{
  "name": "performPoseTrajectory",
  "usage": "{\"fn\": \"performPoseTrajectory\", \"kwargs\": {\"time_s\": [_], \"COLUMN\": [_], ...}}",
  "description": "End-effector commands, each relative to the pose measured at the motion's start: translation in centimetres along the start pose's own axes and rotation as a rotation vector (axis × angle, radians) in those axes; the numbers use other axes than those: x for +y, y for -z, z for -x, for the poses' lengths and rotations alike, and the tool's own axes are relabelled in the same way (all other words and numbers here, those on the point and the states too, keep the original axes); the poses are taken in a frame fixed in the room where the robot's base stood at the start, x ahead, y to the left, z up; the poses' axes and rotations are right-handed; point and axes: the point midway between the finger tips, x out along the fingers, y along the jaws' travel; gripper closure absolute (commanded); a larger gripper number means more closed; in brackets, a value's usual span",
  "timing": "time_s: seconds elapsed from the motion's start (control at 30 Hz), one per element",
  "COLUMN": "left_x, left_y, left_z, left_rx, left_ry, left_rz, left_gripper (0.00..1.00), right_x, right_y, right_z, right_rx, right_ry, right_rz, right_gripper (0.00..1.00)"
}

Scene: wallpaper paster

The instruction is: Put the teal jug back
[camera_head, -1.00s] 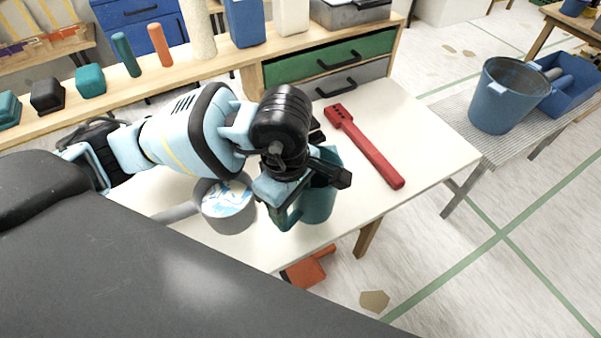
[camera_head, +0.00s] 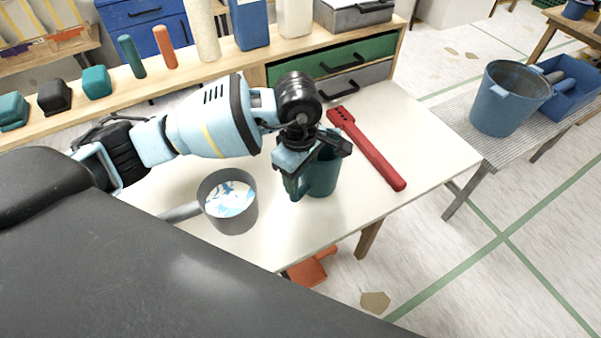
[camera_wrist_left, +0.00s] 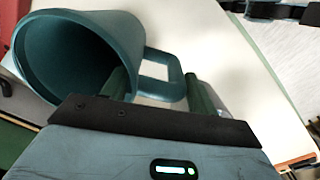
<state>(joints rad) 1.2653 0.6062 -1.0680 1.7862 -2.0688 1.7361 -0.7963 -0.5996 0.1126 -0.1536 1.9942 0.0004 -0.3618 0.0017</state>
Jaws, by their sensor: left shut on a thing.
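The teal jug (camera_head: 322,178) is upright over the front right part of the white table, its open mouth partly covered by my gripper. My left gripper (camera_head: 297,172) is shut on the jug's handle, at the jug's left side. In the left wrist view, the jug (camera_wrist_left: 85,50) shows its dark, empty-looking inside, and its squared handle lies between the two fingers of the gripper (camera_wrist_left: 160,90). I cannot tell whether the jug's base touches the table. My right gripper is not in view.
A grey pot (camera_head: 229,222) with blue-and-white contents stands left of the jug. A long red tool (camera_head: 368,150) lies to its right. Behind is a wooden shelf (camera_head: 190,93) with bottles, blocks and cylinders, beside a green drawer (camera_head: 330,62). A blue bucket (camera_head: 508,98) stands on the right-hand table.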

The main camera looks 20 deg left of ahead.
Motion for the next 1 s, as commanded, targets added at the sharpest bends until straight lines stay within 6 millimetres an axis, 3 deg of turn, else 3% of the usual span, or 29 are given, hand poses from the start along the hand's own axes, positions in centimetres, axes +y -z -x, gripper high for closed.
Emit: {"fn": "performPoseTrajectory", "kwargs": {"time_s": [0.47,0.5,0.63,1.0], "left_x": [0.0,0.0,0.0,0.0], "left_y": [0.0,0.0,0.0,0.0], "left_z": [-1.3,-1.2,-1.2,-0.6], "left_rx": [-0.001,0.0,0.0,-0.001], "left_ry": [-0.002,-0.002,-0.002,-0.004], "left_rz": [0.0,0.0,0.0,0.001], "left_gripper": [0.99,0.37,0.2,0.19], "right_x": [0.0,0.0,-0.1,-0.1], "right_y": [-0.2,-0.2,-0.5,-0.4], "right_z": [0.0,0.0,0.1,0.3], "right_rx": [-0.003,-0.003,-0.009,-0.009], "right_ry": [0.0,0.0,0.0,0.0], "right_rz": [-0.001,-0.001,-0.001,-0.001], "right_gripper": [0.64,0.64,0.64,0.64]}}
